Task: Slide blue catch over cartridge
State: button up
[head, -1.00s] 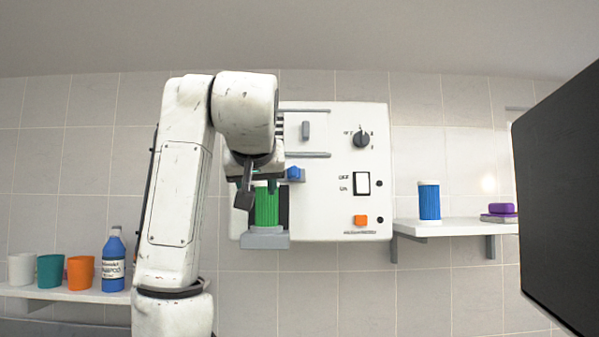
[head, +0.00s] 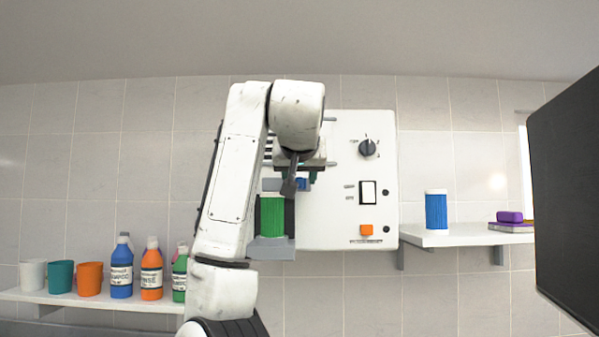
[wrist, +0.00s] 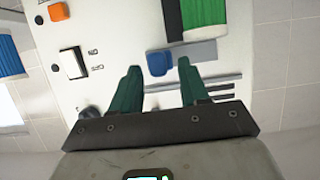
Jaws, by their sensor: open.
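The green ribbed cartridge (head: 271,216) stands upright in a grey holder (head: 271,249) on the front of a white wall unit. The blue catch (head: 302,184) sits on a grey strip, above and to the right of the cartridge, not over its middle. In the wrist view the blue catch (wrist: 158,62) lies between and just beyond my fingertips, beside the green cartridge (wrist: 204,12). My gripper (head: 301,177) is open, its teal fingers (wrist: 158,70) apart and holding nothing. My arm partly hides the catch in the head view.
The unit carries a dial (head: 367,148), a rocker switch (head: 368,192) and an orange button (head: 366,230). A right shelf (head: 450,236) holds a blue cartridge (head: 436,210). A left shelf (head: 100,300) holds cups and bottles. A dark panel (head: 570,190) stands at the far right.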

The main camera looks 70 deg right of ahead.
jog(key=shift+x, duration=0.8)
jog(key=shift+c, duration=0.2)
grip_shut()
jog(key=shift+w, duration=0.15)
